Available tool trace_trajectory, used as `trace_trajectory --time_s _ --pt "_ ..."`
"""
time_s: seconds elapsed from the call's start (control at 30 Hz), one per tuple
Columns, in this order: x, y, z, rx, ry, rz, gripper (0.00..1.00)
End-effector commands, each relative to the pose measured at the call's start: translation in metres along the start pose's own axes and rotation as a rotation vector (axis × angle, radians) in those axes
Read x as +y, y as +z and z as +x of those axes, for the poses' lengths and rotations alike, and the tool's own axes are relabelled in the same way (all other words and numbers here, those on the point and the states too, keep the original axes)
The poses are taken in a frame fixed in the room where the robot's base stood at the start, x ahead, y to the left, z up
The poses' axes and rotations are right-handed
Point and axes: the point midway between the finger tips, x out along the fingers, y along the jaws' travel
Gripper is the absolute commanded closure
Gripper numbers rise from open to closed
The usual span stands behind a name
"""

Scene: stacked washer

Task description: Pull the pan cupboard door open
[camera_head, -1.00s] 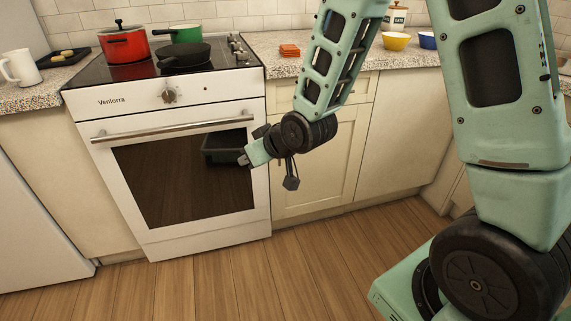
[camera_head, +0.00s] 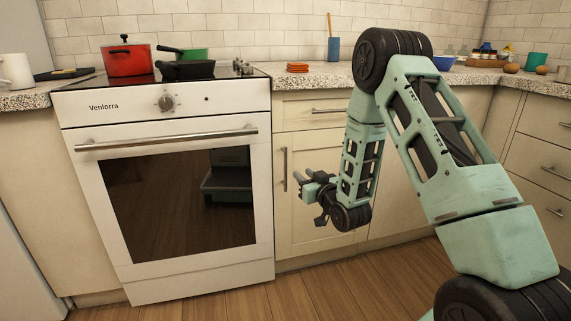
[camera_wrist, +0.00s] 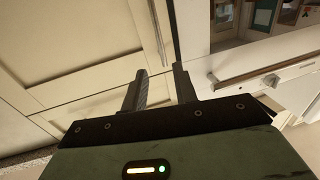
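A cream panelled cupboard door (camera_head: 318,190) stands just right of the oven, under a drawer. It looks shut. Its upright metal bar handle (camera_head: 285,168) is near the door's left edge. My gripper (camera_head: 302,178) is in front of this door, just right of the handle, with its fingers toward it. In the wrist view the door panel (camera_wrist: 70,35) fills the left, and the handle (camera_wrist: 160,30) runs down toward the gap between my fingertips (camera_wrist: 160,72). My gripper is open and empty. The handle appears beyond the fingertips; the exact distance cannot be told.
The white oven (camera_head: 180,190) is left of the door, and its long horizontal handle (camera_head: 165,139) sticks out. A drawer handle (camera_head: 327,111) is above the door. Pots stand on the hob, including a red pot (camera_head: 127,60). Wooden floor (camera_head: 330,290) in front is clear.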

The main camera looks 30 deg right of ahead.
Motion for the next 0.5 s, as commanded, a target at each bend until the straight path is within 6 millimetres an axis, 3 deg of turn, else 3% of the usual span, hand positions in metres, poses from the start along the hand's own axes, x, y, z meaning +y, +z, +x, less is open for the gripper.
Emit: trace_trajectory --time_s 0.2,0.5 --pt "-0.002 0.001 0.048 0.004 -0.003 0.000 0.71" --pt "-0.001 0.001 0.104 0.002 -0.001 0.001 0.71"
